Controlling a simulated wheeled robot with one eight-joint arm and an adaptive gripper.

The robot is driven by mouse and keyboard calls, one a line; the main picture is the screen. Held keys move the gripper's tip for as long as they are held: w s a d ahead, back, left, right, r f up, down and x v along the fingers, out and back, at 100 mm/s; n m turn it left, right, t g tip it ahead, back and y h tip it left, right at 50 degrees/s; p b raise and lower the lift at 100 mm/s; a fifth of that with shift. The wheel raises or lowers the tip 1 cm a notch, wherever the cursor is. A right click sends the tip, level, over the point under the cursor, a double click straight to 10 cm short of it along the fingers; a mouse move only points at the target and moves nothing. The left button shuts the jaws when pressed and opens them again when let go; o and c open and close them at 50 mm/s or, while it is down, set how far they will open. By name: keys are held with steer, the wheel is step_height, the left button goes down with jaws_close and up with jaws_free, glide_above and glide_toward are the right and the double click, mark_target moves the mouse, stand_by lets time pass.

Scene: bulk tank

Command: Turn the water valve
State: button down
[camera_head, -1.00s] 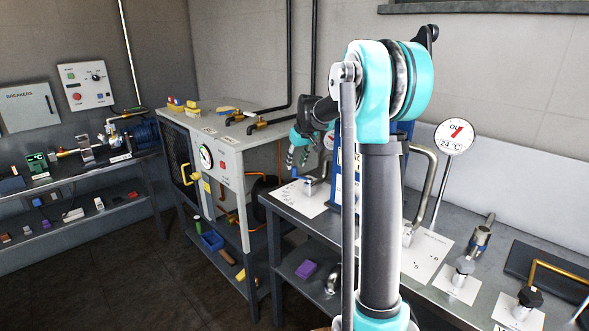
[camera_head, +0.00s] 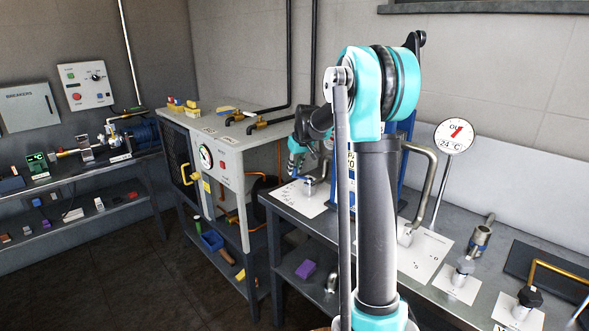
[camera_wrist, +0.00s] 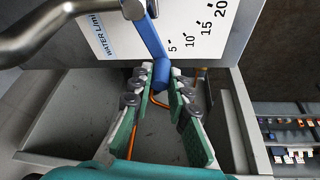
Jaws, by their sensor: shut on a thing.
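The water valve has a blue lever handle (camera_wrist: 151,38); its pivot is at the top of the wrist view. A white plate (camera_wrist: 185,30) beneath it reads "WATER L/min", with marks 5, 10, 15 and 20 to the right of the lever. My gripper (camera_wrist: 160,80) is shut on the lever's free end, with one green-padded finger on each side. In the head view my gripper (camera_head: 293,168) is small, over the left end of the bench by the white plate (camera_head: 296,198). My arm hides part of that area.
A bent metal pipe (camera_wrist: 70,12) passes close to the valve. On the bench stand a round dial reading 24 °C (camera_head: 455,135) and other valves (camera_head: 463,270). A grey cabinet (camera_head: 228,170) stands left of the bench. Lower shelves hold small loose items.

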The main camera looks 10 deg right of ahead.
stand_by(0.3)
steer(key=shift+s+a+n+g+y, duration=0.25)
steer(key=shift+s+n, duration=0.25)
steer(key=shift+n, duration=0.4)
steer(key=shift+s+a+n+g+y, duration=0.15)
steer(key=shift+s+a+n+y, duration=0.2)
steer(key=shift+n, duration=0.55)
steer(key=shift+s+d, duration=0.1)
steer(key=c, duration=1.4)
jaws_free()
steer(key=shift+c, duration=0.2)
step_height(320, 180, up, 10)
